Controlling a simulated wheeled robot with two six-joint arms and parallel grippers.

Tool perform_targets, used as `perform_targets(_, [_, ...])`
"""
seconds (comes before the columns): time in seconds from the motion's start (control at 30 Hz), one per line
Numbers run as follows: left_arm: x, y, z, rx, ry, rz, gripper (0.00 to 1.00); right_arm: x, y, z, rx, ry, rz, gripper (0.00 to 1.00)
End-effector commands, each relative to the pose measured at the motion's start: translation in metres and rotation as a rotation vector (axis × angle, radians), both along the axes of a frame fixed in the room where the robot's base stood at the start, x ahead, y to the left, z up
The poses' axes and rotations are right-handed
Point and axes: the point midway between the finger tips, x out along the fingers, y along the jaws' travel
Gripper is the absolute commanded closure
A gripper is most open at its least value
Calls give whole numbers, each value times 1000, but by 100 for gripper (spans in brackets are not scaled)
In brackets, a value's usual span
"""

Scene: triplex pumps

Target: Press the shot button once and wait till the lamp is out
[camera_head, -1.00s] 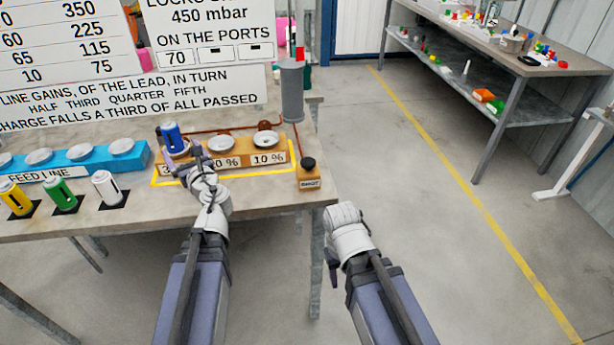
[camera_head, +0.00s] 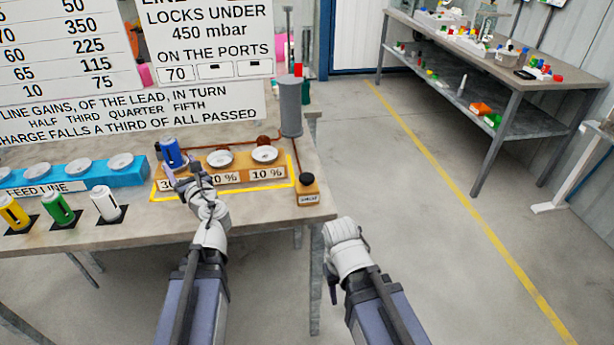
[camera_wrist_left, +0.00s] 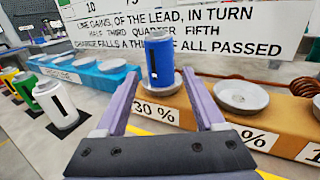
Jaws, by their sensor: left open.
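The shot button (camera_head: 307,179) is a black knob on a small orange box labelled SHOT, at the bench's right front corner. A blue canister (camera_head: 172,153) stands in the 30 % dish of the orange block (camera_head: 232,177); it also shows in the left wrist view (camera_wrist_left: 160,62). My left gripper (camera_head: 182,177) is open and empty in front of the canister; in the left wrist view its fingers (camera_wrist_left: 160,76) frame the canister with gaps. My right gripper (camera_head: 333,285) hangs beyond the bench's right edge, its jaws unclear.
A grey cylinder (camera_head: 290,106) stands behind the button, with a small red part (camera_head: 298,69) above it. White, green and yellow canisters stand at the left front, before the blue feed line block (camera_head: 75,172). Sign boards rise behind. The floor right of the bench is clear.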

Motion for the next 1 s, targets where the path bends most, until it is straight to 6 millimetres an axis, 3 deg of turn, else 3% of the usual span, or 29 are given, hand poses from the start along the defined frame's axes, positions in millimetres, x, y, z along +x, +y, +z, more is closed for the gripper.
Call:
perform_targets(0.07, [0,0,0,0,0,0,39,0,0,0,0,0,0,50])
perform_targets(0.6, [0,0,0,0,0,0,100,0,0,0,0,0,0,50])
perform_targets(1.0, [0,0,0,0,0,0,100,0,0,0,0,0,0,50])
